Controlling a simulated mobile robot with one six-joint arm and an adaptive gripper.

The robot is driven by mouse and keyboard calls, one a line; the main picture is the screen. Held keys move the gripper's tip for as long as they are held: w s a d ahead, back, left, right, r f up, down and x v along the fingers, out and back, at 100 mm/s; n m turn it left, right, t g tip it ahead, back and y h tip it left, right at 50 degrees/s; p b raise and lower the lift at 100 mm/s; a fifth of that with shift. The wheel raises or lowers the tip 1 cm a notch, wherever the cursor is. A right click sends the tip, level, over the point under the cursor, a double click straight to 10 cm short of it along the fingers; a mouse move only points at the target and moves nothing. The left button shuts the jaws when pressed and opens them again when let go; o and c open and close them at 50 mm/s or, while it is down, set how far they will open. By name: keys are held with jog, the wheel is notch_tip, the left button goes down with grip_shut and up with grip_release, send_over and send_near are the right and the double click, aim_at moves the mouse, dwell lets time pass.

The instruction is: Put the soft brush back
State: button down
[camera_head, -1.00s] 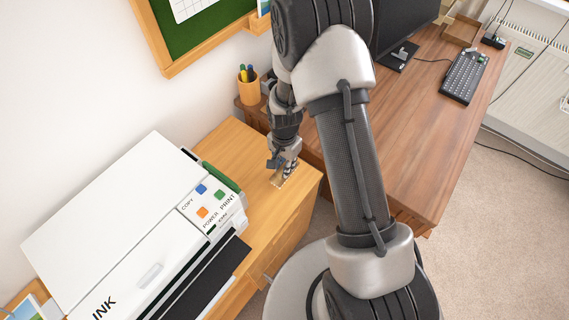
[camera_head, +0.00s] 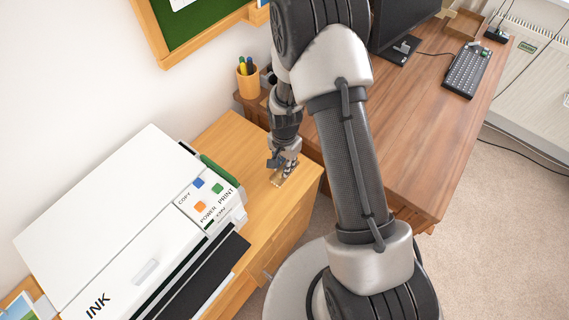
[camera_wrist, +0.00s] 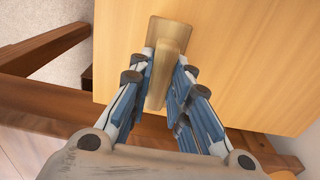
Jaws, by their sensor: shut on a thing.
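The soft brush (camera_wrist: 172,35) shows in the wrist view as a tan, wooden-looking piece with a wider end and a bar running back between the fingers. My gripper (camera_wrist: 165,85) is shut on the bar, with blue-padded fingers on both sides. In the head view my gripper (camera_head: 283,164) points down over the near right corner of the light wooden cabinet top (camera_head: 233,150). The brush is mostly hidden there by the fingers, with only a pale bit (camera_head: 277,180) showing below them. I cannot tell whether it touches the top.
A white printer (camera_head: 120,220) fills the cabinet's left part. A pen cup (camera_head: 248,80) stands behind my gripper. The darker desk (camera_head: 400,140) at right holds a monitor (camera_head: 395,25) and keyboard (camera_head: 466,70). Free cabinet top lies between printer and gripper.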

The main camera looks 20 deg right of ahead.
jog(key=shift+f, duration=0.25)
jog(key=c, duration=1.4)
grip_release()
jog(key=shift+r, duration=0.1)
notch_tip(320, 180, up, 12)
jog(key=shift+f, duration=0.1)
